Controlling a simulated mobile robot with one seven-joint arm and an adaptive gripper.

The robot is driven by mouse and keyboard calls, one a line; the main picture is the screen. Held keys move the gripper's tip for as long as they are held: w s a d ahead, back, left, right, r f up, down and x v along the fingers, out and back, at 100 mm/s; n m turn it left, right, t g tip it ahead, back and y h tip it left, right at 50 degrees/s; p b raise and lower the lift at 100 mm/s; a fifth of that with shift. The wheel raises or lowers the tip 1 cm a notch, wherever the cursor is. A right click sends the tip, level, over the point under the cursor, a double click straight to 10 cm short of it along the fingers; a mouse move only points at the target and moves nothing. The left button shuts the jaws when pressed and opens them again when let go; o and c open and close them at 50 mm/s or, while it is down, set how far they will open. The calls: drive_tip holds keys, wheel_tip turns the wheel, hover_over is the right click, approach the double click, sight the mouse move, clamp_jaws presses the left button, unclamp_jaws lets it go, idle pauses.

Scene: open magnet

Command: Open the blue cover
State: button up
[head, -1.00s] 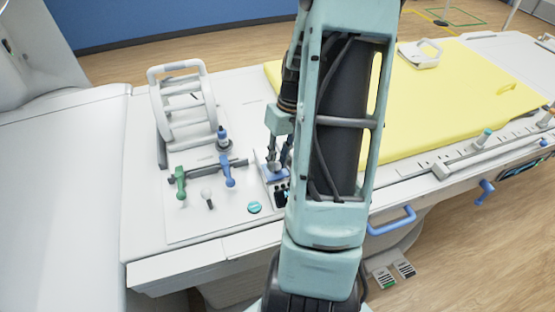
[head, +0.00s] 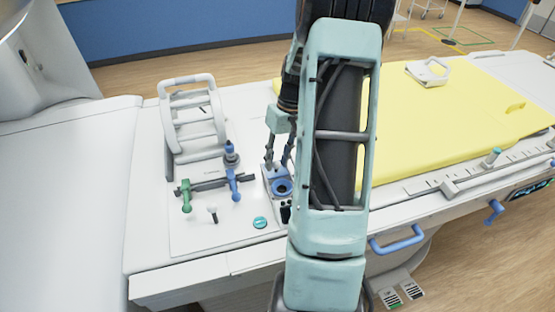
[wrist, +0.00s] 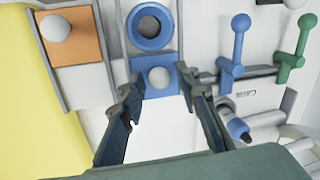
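The blue cover (wrist: 156,88) is a blue plate with a pale round knob (wrist: 159,77) in the wrist view. It lies beside a blue ring with a dark round opening (wrist: 150,27), which is uncovered. In the head view the blue ring (head: 283,188) shows on the small panel, just below my fingers. My gripper (wrist: 158,88) is open, its two fingers apart on either side of the cover, with the knob visible between them. In the head view my gripper (head: 278,165) points down at the panel. Whether a finger touches the cover cannot be told.
An orange plate with a pale knob (wrist: 72,38) sits beside the blue one. Blue (head: 235,186) and green (head: 186,195) levers stand left of my gripper, with a white rack (head: 194,120) behind. A yellow mat (head: 440,130) lies to the right.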

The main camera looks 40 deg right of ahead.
drive_tip(key=shift+o, duration=0.3)
drive_tip(key=shift+r, duration=0.1)
wheel_tip(320, 180, up, 12)
drive_tip(key=d, duration=0.2)
drive_tip(key=shift+s+d, duration=0.15)
drive_tip(key=shift+f, duration=0.2)
